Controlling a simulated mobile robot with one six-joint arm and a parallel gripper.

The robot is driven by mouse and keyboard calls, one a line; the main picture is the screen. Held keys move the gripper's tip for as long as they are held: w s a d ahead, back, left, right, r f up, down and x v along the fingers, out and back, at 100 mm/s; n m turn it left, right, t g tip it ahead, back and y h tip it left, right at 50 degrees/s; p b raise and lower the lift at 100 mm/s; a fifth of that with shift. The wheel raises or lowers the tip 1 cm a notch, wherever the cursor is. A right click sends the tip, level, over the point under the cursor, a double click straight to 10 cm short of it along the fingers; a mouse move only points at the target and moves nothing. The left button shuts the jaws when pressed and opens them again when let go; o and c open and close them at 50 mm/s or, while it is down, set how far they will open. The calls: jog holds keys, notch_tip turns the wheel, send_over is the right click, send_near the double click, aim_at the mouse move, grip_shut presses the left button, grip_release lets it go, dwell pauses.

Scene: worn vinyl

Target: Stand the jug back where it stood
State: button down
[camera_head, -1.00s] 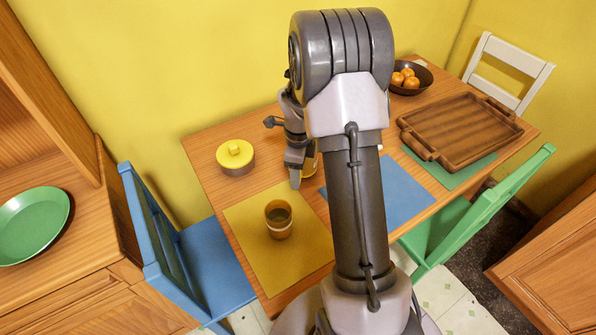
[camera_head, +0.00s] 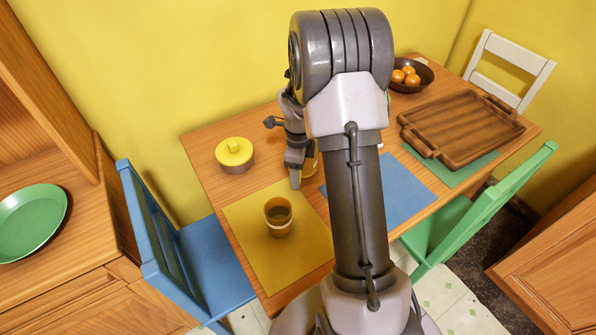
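My gripper (camera_head: 296,176) points down over the table, at the back edge of the yellow mat. One finger shows clearly; whether it is open or shut on the yellow thing cannot be seen. A cup with a dark upper part and a pale band (camera_head: 278,217) stands upright on the yellow mat (camera_head: 300,262), apart from my gripper.
A yellow-lidded pot (camera_head: 235,155) stands at the table's back left. A wooden tray (camera_head: 462,128) lies partly on a green mat at the right, with a bowl of oranges (camera_head: 411,76) behind it. A blue mat (camera_head: 398,190) lies behind my arm. Chairs flank the table.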

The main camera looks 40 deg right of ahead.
jog(key=shift+c, duration=2.1)
grip_release()
jog(key=shift+r, duration=0.1)
jog(key=shift+r+p, duration=2.75)
jog(key=shift+r, duration=1.2)
notch_tip(320, 180, up, 17)
jog(key=p, duration=0.6)
jog(key=shift+r, duration=0.2)
